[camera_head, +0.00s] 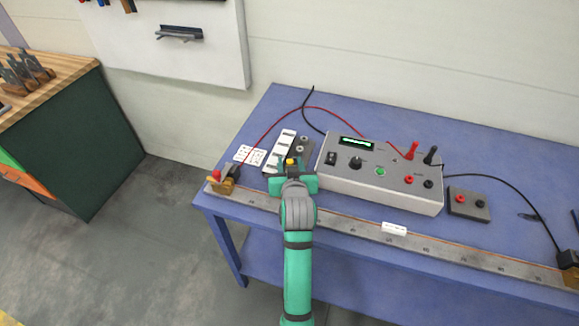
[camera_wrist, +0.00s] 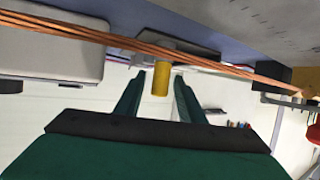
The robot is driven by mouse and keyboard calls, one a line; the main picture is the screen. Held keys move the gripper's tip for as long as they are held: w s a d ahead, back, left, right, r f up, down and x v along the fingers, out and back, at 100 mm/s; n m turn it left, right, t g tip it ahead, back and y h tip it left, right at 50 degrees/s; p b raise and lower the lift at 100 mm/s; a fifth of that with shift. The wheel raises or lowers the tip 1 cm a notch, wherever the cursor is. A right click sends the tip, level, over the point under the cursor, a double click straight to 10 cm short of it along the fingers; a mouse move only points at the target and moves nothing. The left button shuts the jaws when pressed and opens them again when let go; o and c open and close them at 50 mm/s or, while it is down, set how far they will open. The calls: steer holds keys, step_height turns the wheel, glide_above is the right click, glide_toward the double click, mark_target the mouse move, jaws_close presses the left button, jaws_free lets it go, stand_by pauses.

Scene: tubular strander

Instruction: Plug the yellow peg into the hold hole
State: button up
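The yellow peg (camera_head: 290,162) shows just beyond my gripper (camera_head: 293,180) in the head view, at the near end of a dark block (camera_head: 303,146) with round grey fittings. In the wrist view the yellow peg (camera_wrist: 161,80) stands out from a dark plate (camera_wrist: 178,49), with a pale collar at its base. The two green fingers of my gripper (camera_wrist: 160,76) are spread on either side of it, with a gap on each side. I cannot tell which opening is the hold hole; my gripper hides part of the block.
A grey instrument box (camera_head: 380,182) with a lit display stands right of the gripper. A long ruled rail (camera_head: 450,257) with a copper wire runs along the table's front edge, under my arm. A red lead (camera_head: 270,137) arcs behind. A white card (camera_head: 250,155) lies left.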

jaws_close()
